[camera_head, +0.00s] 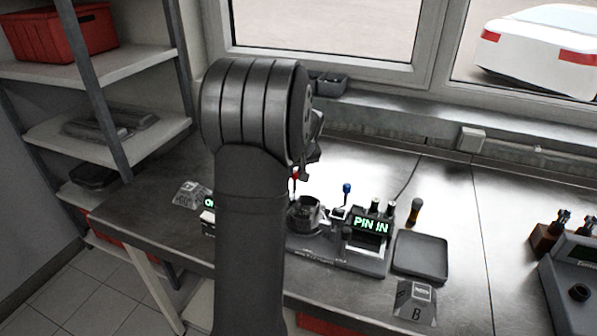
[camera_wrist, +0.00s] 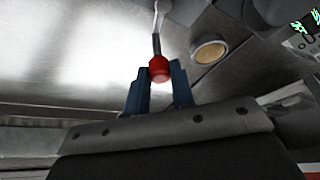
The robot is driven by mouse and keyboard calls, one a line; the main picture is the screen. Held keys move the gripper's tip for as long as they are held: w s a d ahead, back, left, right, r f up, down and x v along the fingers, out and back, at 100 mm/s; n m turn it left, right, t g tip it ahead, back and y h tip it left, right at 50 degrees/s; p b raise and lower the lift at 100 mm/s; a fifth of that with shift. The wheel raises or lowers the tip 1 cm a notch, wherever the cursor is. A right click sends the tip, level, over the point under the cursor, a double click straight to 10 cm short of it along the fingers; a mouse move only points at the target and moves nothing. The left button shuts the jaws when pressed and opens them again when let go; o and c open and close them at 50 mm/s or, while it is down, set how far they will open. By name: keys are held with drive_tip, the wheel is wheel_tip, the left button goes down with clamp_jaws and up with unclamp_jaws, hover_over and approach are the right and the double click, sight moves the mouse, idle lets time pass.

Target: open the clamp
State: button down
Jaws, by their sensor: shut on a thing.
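A red ball knob (camera_wrist: 159,69) sits on the end of a thin lever in the wrist view. My gripper (camera_wrist: 158,76) has its two blue fingers on either side of this knob and is shut on it. In the head view the red knob (camera_head: 294,173) shows just right of my arm, above the dark round fixture (camera_head: 305,214) on the bench. My arm hides most of the gripper and the left part of the fixture there. I cannot tell the clamp's jaw position.
A blue-knobbed lever (camera_head: 347,188) and a "PIN IN" display (camera_head: 371,225) stand right of the fixture. A partly hidden lit display (camera_head: 208,217) is left of my arm.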

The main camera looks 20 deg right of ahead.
drive_tip(key=n, duration=0.1)
drive_tip(key=a+n+y, duration=0.1)
drive_tip(key=n, duration=0.2)
drive_tip(key=shift+w+a+n+y, duration=0.2)
drive_tip(key=shift+w+n+y, duration=0.1)
drive_tip(key=shift+n+y, duration=0.1)
drive_tip(key=shift+a+g, duration=0.1)
drive_tip(key=shift+g, duration=0.2)
drive_tip(key=c, duration=1.3)
unclamp_jaws()
drive_tip(key=shift+o, duration=0.2)
drive_tip(key=v, duration=1.7)
drive_tip(key=shift+s+r, duration=0.15)
drive_tip(key=shift+r, duration=0.05)
drive_tip(key=shift+f, duration=0.1)
drive_tip(key=x, duration=1.7)
drive_tip(key=shift+f, duration=0.1)
